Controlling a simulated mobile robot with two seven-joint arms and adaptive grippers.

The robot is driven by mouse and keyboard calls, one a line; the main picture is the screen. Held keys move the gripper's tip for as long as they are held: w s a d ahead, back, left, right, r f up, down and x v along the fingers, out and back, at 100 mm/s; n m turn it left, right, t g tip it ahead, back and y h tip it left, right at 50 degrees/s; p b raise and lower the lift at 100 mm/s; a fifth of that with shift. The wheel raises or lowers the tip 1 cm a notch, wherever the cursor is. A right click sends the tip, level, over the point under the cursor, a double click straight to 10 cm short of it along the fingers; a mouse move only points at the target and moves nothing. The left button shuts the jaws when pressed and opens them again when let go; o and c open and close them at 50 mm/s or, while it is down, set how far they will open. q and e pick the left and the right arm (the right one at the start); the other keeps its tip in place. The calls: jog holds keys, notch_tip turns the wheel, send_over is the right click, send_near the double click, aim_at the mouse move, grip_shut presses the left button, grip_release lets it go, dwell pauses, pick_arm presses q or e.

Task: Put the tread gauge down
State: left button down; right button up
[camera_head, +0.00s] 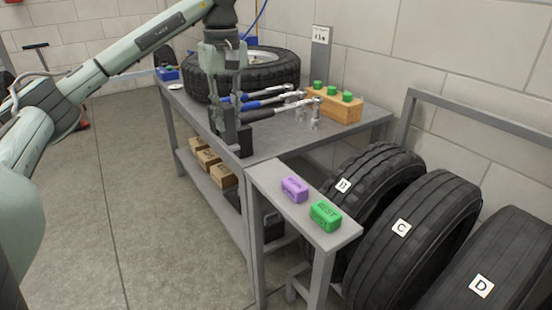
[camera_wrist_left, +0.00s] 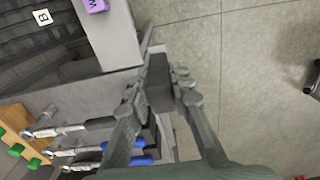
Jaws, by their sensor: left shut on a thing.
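My left gripper (camera_head: 228,108) hangs pointing down over the front edge of the grey workbench. Its fingers are shut on a small dark block, which I take to be the tread gauge; in the left wrist view the gauge (camera_wrist_left: 160,86) sits between the two fingertips. Its face and markings cannot be made out. In the head view dark shapes at the fingers overlap the bench corner, so contact with the bench cannot be told. My right gripper is in neither view.
The workbench (camera_head: 270,145) holds a tyre (camera_head: 262,68), several torque wrenches (camera_head: 262,103) and a wooden block (camera_head: 336,104) with green-topped pieces. A lower side shelf (camera_head: 266,178) carries a purple block (camera_head: 294,189) and a green block (camera_head: 326,215). Labelled tyres (camera_head: 420,235) stand right.

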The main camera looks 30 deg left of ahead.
pick_arm(q)
jog(key=shift+w+d+f+p, duration=0.15)
jog(key=shift+w+d+f, duration=0.8)
jog(key=shift+w+f, duration=0.55)
jog(key=shift+w+d+f+p, duration=0.1)
jog(key=shift+w+d+f, duration=0.95)
jog(key=shift+f, duration=0.8)
jog(key=shift+w+d+f+p, duration=0.15)
jog(key=shift+w+d+f, duration=0.65)
jog(key=shift+w+f, duration=0.8)
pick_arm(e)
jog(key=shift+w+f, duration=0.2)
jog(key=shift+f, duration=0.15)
pick_arm(q)
jog(key=shift+s, duration=0.1)
jog(key=shift+f, duration=0.2)
jog(key=c, duration=1.3)
grip_release()
jog(key=shift+c, duration=0.2)
